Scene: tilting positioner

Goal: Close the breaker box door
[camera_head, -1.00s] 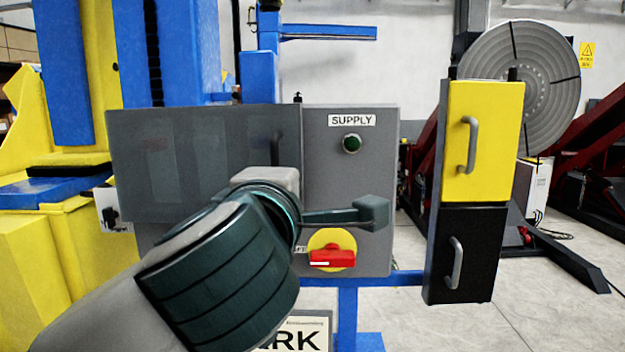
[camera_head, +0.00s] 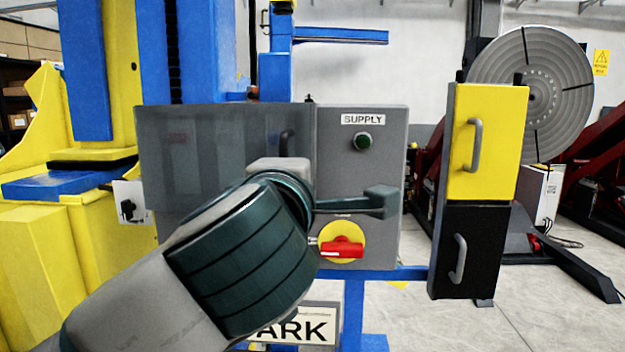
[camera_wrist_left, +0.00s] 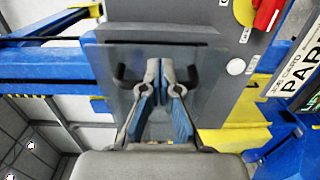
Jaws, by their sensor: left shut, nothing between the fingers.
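The breaker box (camera_head: 362,185) is grey, with a SUPPLY label, a green button (camera_head: 362,141) and a red switch on a yellow disc (camera_head: 343,247). Its smoky see-through door (camera_head: 215,140) covers the left part and reaches past the box's left edge. How far it stands off the box I cannot tell. A dark handle (camera_head: 286,145) shows through or on it. In the left wrist view the door (camera_wrist_left: 100,62) and its dark handle (camera_wrist_left: 123,78) lie just beyond my left gripper (camera_wrist_left: 161,66), which is shut and empty; contact is unclear.
A yellow and black cabinet with two handles (camera_head: 487,145) stands right of the box. A round grey positioner plate (camera_head: 540,85) is behind it. Yellow and blue machinery (camera_head: 95,225) fills the left. Blue frame beams (camera_head: 354,310) run below the box.

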